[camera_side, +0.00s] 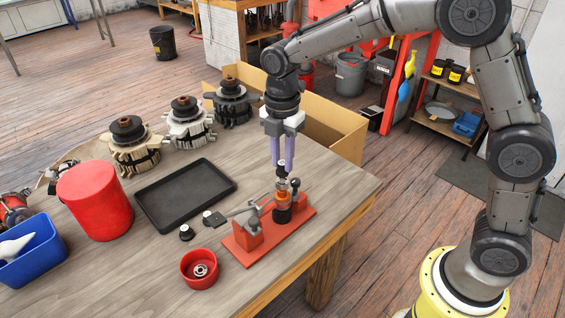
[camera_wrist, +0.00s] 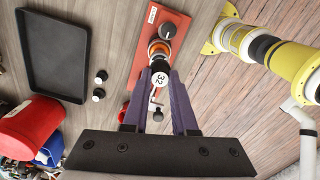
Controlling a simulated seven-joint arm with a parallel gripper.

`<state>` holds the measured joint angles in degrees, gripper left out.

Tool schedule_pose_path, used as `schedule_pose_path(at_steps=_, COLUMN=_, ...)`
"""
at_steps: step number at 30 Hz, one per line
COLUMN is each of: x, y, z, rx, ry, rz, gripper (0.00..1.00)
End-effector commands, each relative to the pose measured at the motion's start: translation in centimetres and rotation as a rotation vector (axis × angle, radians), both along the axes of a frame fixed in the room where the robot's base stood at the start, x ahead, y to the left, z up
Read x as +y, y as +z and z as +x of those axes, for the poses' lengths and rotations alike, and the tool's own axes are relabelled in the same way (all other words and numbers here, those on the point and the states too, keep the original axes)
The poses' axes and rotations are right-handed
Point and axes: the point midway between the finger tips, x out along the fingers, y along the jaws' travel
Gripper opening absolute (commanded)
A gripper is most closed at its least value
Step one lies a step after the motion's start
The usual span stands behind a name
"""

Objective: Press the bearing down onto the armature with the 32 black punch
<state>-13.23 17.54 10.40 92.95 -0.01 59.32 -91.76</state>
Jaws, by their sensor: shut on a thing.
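My gripper (camera_side: 287,166) is shut on the black punch (camera_side: 281,169) with purple fingers. The punch stands upright above the armature (camera_side: 282,200), and its white end marked 32 (camera_wrist: 160,79) faces the wrist camera. The armature, with an orange-copper part, stands in the red fixture (camera_side: 240,254). The punch's lower end is close to or touching the top of the armature; I cannot tell which. The bearing under the punch cannot be made out clearly. A ring-shaped bearing (camera_side: 200,270) lies in a red bowl (camera_side: 187,263) at the table's front.
Two other black punches (camera_side: 186,232) (camera_side: 207,215) stand left of the fixture. The fixture has a grey lever (camera_side: 238,211). An empty black tray (camera_side: 185,195) lies behind. A red canister (camera_side: 95,200) and several alternator parts (camera_side: 190,122) stand further left and back.

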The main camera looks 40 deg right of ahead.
Motion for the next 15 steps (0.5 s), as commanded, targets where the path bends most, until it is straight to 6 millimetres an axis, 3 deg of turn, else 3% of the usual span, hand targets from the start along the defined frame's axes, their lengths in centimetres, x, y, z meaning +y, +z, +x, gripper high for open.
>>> schedule_pose_path(at_steps=15, x=0.0, y=3.0, z=0.1, rx=-0.005, ry=0.0, rz=0.001, gripper=0.0)
